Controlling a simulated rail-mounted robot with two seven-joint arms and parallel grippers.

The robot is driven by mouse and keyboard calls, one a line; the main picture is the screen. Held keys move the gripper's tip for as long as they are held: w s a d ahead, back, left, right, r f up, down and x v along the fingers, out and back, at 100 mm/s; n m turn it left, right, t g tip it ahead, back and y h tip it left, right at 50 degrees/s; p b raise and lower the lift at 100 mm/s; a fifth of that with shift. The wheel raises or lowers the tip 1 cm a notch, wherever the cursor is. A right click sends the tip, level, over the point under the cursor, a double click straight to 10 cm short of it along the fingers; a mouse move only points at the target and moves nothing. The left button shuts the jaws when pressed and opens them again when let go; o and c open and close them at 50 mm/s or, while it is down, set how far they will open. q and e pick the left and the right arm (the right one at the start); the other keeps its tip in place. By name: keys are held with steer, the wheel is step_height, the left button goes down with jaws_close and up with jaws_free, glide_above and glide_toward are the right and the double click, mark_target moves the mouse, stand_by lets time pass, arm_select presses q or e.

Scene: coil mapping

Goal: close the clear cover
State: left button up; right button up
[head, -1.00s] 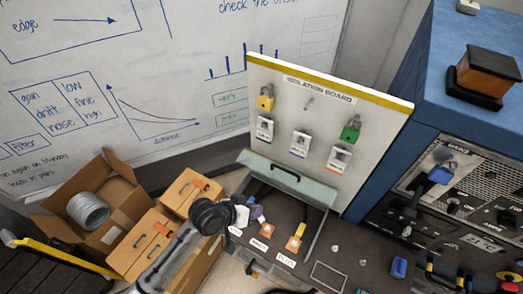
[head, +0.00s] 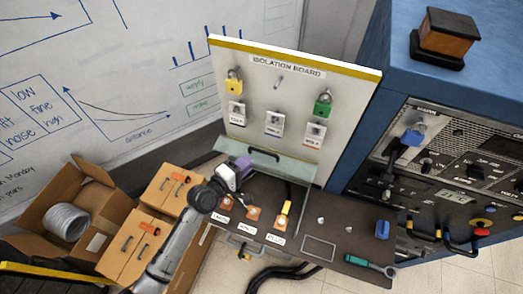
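The clear cover (head: 290,168) is a pale see-through panel with a dark bar handle (head: 264,154). It stands raised and tilted at the back of the dark panel, against the foot of the isolation board. My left gripper (head: 239,170) is just left of the handle, in front of the cover's left part. Its white and purple end overlaps the cover in the picture; I cannot tell whether they touch. Its finger opening is not clear. My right gripper is not in view.
The isolation board (head: 300,110) carries yellow and green padlocks. A blue cabinet (head: 400,75) stands at right.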

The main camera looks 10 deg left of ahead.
mark_target(261, 151)
arm_select(q)
steer(key=x, duration=0.7)
steer(key=shift+w+d, duration=0.2)
steer(key=shift+w, duration=0.15)
steer(key=shift+c, duration=0.3)
jaws_close()
